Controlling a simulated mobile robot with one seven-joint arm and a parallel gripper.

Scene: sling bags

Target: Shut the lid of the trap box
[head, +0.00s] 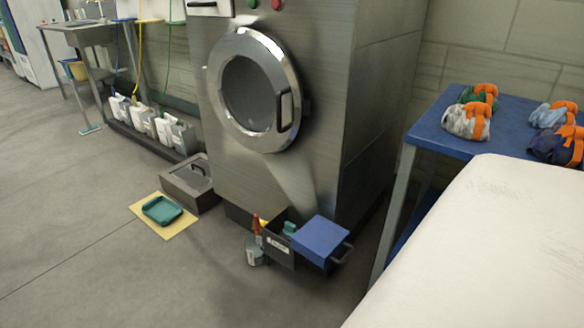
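A dark open-topped box (277,251) with a pale label on its front stands on the floor at the foot of the steel machine. Its interior shows at the left, with small teal and yellow things in or behind it. A blue lid (319,239) with a dark handle at its right edge lies to the right side of the opening and leaves it uncovered. A second low grey box (189,186) with a handle on its top sits farther left and looks covered. I cannot tell for sure which is the trap box. My gripper is not in view.
A small bottle with a red top (254,246) stands against the open box's left side. A teal tray (162,209) lies on a yellow mat (143,203). The steel machine (215,150) rises behind. A blue table (440,140) with several bags is at right. Floor at front left is clear.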

